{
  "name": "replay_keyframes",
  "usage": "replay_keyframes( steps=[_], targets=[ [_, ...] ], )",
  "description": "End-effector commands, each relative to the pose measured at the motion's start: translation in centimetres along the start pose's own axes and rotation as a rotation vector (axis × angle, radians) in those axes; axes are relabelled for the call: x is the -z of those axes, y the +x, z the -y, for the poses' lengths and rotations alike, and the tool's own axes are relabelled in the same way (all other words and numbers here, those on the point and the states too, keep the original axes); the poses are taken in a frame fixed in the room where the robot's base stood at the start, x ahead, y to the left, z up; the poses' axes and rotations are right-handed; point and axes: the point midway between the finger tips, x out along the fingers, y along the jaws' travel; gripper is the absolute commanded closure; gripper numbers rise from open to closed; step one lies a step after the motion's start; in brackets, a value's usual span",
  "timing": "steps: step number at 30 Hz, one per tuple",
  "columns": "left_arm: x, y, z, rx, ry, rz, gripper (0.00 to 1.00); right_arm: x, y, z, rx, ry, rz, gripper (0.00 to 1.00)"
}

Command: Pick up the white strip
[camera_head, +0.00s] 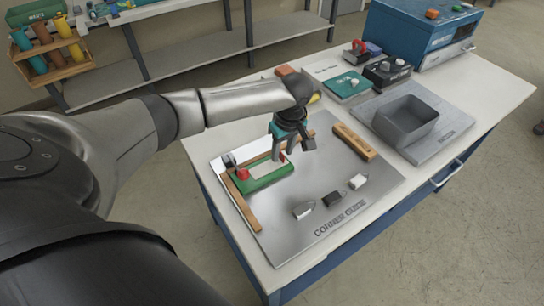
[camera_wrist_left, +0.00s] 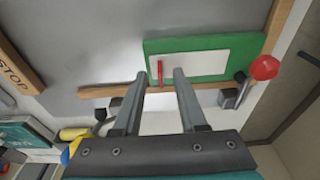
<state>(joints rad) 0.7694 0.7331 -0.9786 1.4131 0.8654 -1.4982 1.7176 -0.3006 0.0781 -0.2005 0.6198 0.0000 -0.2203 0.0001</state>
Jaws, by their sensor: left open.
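The white strip (camera_wrist_left: 205,65) lies on a green card (camera_wrist_left: 192,44) in the left wrist view. A thin red mark crosses the strip near its left end. In the head view, the strip (camera_head: 266,171) and green card (camera_head: 262,184) sit at the left of the metal corner guide plate. My left gripper (camera_head: 291,150) is open, above the far end of the card. In the left wrist view, its fingertips (camera_wrist_left: 160,75) appear on either side of the red mark, with nothing held. I cannot tell whether they touch the strip. My right gripper is not in view.
Wooden rails (camera_head: 246,206) edge the card, with a red-knobbed clamp (camera_head: 242,174) at its near end. A wooden STOP bar (camera_head: 354,141) and several small blocks (camera_head: 332,197) lie on the plate. A grey bin (camera_head: 405,122) stands right. The plate's middle is clear.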

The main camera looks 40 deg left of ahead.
Motion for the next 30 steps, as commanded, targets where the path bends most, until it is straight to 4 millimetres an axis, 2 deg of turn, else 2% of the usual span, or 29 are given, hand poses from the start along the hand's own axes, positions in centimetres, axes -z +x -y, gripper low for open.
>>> replay_keyframes(
  steps=[3, 10, 21, 30],
  targets=[
    [0.0, 0.99, 0.06, 0.001, 0.0, -0.001, 0.59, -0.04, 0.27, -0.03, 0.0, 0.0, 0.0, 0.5],
    [-0.01, 1.0, 0.03, 0.0, 0.001, 0.0, 0.59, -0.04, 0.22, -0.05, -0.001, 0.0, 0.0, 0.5],
    [-0.02, 0.98, 0.03, 0.0, 0.001, 0.0, 1.0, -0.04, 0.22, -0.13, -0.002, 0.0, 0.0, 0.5],
    [-0.01, 0.98, 0.04, 0.0, 0.001, 0.0, 1.0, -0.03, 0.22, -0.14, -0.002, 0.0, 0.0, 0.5]
  ],
)
